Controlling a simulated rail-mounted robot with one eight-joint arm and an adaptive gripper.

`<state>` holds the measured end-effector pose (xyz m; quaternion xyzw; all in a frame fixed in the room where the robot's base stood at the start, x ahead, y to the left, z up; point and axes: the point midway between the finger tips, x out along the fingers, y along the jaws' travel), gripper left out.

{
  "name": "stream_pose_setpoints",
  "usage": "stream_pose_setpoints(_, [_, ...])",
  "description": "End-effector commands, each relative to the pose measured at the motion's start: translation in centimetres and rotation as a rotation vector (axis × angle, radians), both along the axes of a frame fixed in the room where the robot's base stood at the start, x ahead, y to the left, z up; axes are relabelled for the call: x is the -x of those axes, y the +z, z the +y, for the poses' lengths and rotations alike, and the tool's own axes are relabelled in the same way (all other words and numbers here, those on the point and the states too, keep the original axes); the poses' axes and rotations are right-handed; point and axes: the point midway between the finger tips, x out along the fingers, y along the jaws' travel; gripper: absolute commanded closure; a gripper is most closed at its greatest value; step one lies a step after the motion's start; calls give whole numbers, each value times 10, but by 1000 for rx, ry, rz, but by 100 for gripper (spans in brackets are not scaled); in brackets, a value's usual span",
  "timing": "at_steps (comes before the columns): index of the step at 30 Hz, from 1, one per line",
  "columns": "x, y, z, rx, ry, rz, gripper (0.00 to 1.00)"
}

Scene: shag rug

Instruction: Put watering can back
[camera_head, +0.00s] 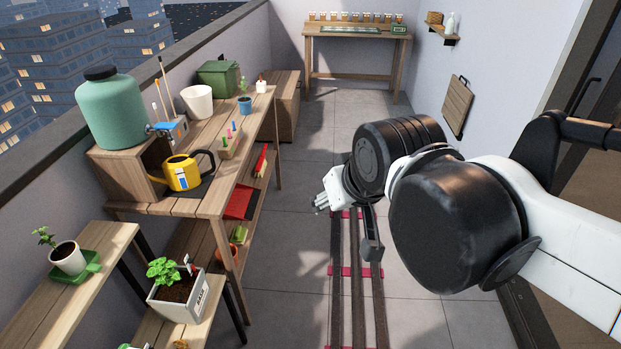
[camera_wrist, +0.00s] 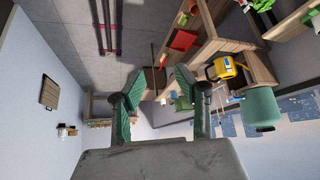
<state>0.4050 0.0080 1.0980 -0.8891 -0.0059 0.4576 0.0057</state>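The yellow watering can (camera_head: 183,175) with a dark handle stands upright on a dark mat on the wooden workbench (camera_head: 195,203), at the left of the head view. It stands just right of a wooden box (camera_head: 121,171) that bears a large green jug (camera_head: 112,108). In the wrist view, which looks upside down, the watering can (camera_wrist: 229,67) is at the right, apart from my fingers. My gripper (camera_wrist: 160,106) is open, with nothing between its green-padded fingers.
The bench also bears a white pot (camera_head: 197,102), a blue pot (camera_head: 245,105) and a green box (camera_head: 218,78). Potted plants stand on lower benches at front left. A table (camera_head: 357,45) with several small pots stands at the far wall.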

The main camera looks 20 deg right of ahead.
Motion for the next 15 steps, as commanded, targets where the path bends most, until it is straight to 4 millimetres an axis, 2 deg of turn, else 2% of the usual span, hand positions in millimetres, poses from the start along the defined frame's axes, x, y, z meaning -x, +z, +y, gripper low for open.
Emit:
stream_pose_setpoints(1, [12,-6,-2,4,-3,0,68])
stream_pose_setpoints(3, [23,-12,-5,9,-4,-1,68])
stream_pose_setpoints(6, [32,-18,-7,14,-5,-1,68])
stream_pose_setpoints(15, [36,-21,-8,16,-5,-1,68])
